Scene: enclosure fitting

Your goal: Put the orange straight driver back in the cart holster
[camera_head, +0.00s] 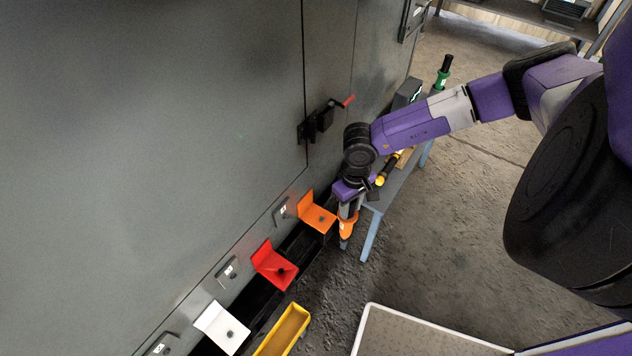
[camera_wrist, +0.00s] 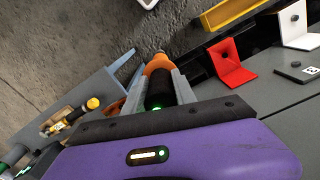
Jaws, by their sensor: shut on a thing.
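My gripper (camera_head: 350,205) is shut on the orange driver (camera_head: 347,228), just off the near end of the blue-grey cart (camera_head: 393,191) and close to the cabinet wall. The driver hangs tip down in the head view. In the wrist view the two fingers of my gripper (camera_wrist: 158,92) close on the driver's black part, and its orange part (camera_wrist: 158,64) shows beyond them. The cart also shows in the wrist view (camera_wrist: 92,88), left of the fingers. I cannot make out the cart holster clearly; my arm covers part of the cart.
A yellow-and-black tool (camera_head: 387,169) lies on the cart. A green-and-black driver (camera_head: 443,74) stands at its far end. Orange (camera_head: 317,214), red (camera_head: 272,262) and white (camera_head: 220,326) brackets line the wall. A yellow bin (camera_head: 283,332) and pale tray (camera_head: 410,335) are nearer.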

